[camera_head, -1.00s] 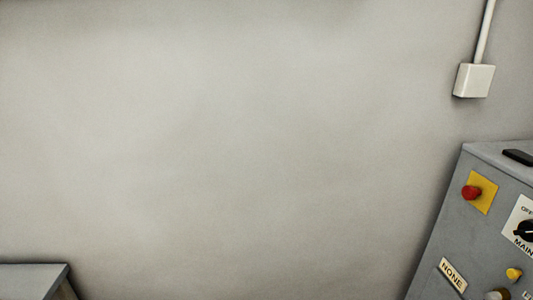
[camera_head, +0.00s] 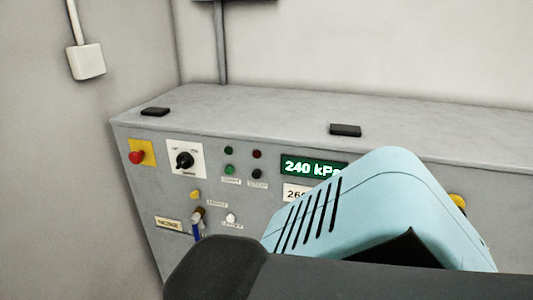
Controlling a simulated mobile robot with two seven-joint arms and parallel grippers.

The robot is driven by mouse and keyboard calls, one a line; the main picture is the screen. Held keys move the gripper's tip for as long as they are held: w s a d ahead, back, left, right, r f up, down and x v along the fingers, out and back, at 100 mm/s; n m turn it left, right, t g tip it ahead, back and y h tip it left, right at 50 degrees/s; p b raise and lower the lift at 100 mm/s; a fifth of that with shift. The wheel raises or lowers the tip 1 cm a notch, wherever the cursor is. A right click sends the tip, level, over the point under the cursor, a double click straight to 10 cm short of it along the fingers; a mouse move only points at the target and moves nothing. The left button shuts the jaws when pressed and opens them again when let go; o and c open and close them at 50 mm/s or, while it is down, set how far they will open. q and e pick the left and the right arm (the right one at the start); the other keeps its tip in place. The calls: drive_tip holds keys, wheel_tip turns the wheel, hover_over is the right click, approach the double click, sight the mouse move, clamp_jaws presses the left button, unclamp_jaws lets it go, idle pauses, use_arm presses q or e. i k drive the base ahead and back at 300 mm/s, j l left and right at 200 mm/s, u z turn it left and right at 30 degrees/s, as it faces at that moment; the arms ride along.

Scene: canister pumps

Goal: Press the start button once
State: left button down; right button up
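A grey control panel (camera_head: 150,185) stands ahead, with small controls on its sloped front. A green button (camera_head: 229,170) sits left of a black button (camera_head: 257,174). Each has a small label below it, too small to read surely, so I cannot confirm which says start. A dark green lamp (camera_head: 228,151) and a dark red lamp (camera_head: 256,154) sit above them. Neither gripper shows. A light-blue slotted housing and a dark rounded part, seemingly my arm, cover the lower right of the panel. Nothing is seen touching the green button.
A red mushroom button (camera_head: 137,157) on a yellow plate and a black rotary switch (camera_head: 185,160) are at the left. A green display (camera_head: 310,166) reads 240 kPa. A yellow button (camera_head: 195,195) and a white one (camera_head: 231,218) are lower. Two black blocks lie on top.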

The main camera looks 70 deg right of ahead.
sight(229, 170)
drive_tip(key=k, duration=1.45)
drive_tip(key=z, duration=2.35)
